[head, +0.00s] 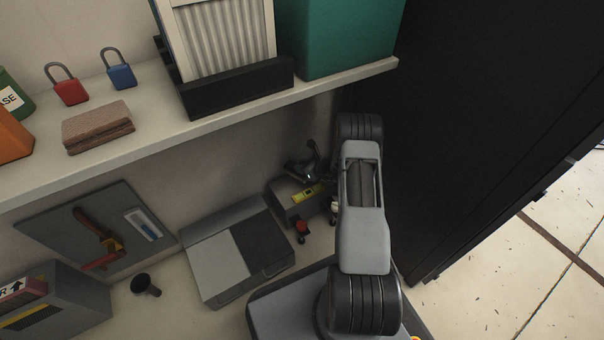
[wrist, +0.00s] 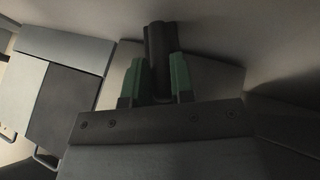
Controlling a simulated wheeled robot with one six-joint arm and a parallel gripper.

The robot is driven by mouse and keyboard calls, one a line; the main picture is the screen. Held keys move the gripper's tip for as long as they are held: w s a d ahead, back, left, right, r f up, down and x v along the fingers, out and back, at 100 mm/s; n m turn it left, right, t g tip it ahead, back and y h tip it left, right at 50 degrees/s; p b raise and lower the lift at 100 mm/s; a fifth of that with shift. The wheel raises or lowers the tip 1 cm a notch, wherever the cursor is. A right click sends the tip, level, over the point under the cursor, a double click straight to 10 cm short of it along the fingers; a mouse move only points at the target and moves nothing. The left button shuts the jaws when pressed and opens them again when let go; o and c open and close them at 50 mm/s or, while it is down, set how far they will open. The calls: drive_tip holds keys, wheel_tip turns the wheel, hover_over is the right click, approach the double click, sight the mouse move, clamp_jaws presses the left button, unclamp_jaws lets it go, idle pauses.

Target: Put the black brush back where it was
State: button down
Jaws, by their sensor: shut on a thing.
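In the wrist view my gripper (wrist: 154,78) has its two green fingers closed on a dark upright cylinder, the black brush (wrist: 160,45). Only its upper part shows between and above the fingers; the rest is hidden. In the head view my gripper (head: 308,172) is small and dark, beyond my arm, over a grey block with a yellow label (head: 306,193) at the back of the lower surface. The brush is too small and dark to make out clearly there. I cannot tell whether it touches anything below.
A grey case (head: 212,268) with a dark panel lies left of the gripper. A red-topped small item (head: 302,227) stands in front of the block. The upper shelf (head: 160,138) overhangs at left, and a tall black cabinet (head: 470,110) stands at right. A black cup (head: 145,285) is farther left.

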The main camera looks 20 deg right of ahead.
wheel_tip(320, 180, down, 3)
drive_tip(key=shift+w+f+b, duration=0.15)
drive_tip(key=shift+b, duration=0.55)
drive_tip(key=c, duration=1)
unclamp_jaws()
drive_tip(key=shift+p+v, duration=2.5)
drive_tip(key=shift+v, duration=3.55)
